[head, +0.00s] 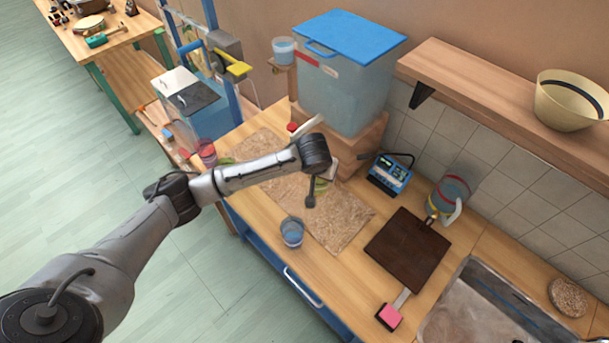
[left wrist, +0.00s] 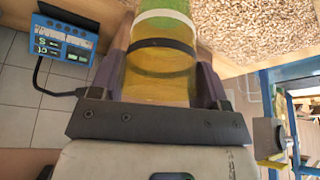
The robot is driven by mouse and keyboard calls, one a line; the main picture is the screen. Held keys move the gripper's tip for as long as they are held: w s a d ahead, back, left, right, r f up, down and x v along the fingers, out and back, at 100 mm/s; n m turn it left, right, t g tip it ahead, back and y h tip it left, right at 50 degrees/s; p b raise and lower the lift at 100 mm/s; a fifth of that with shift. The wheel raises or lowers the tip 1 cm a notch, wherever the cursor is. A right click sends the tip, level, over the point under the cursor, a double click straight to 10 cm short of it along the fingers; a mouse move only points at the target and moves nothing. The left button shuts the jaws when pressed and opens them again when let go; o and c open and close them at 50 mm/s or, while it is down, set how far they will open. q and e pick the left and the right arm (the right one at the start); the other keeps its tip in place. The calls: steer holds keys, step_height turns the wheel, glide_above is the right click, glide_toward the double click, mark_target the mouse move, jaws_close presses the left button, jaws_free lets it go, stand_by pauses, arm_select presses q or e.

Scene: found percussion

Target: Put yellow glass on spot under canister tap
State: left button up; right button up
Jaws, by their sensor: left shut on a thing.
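The yellow glass (left wrist: 158,85), with a dark band and a pale ring, is between the fingers of my left gripper (left wrist: 162,80) in the left wrist view. The gripper is shut on it. In the head view, my left gripper (head: 318,188) is over the cork mat, in front of the canister (head: 340,95), and hides most of the glass. The blue-lidded canister stands on a wooden stand (head: 352,150). A red part (head: 292,127) shows low at its front; the arm partly hides the tap area. The spot under it cannot be made out clearly. My right gripper is not in view.
A blue meter (head: 390,174), a jug (head: 447,197), a dark board (head: 408,248) and a sink (head: 480,305) lie to the right. A red glass (head: 206,152) is at left.

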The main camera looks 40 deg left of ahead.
arm_select(q)
steer(key=shift+w+a+f, duration=0.1)
steer(key=shift+a+f, duration=0.8)
steer(key=shift+f, duration=0.3)
steer(key=shift+w+a+f, duration=0.1)
steer(key=shift+a+f, duration=0.75)
steer(key=shift+f, duration=0.35)
steer(key=shift+w+a+f, duration=0.1)
steer(key=shift+a+f, duration=0.8)
steer(key=shift+f, duration=0.3)
steer(key=shift+f, duration=0.1)
steer(key=o, duration=1)
steer(key=shift+o, duration=0.2)
steer(key=v, duration=1.1)
steer(key=shift+p, duration=0.4)
steer(key=shift+o, duration=0.4)
steer(key=shift+s+d+r, duration=0.15)
steer(key=shift+s+r, duration=0.1)
steer(key=shift+r, duration=0.3)
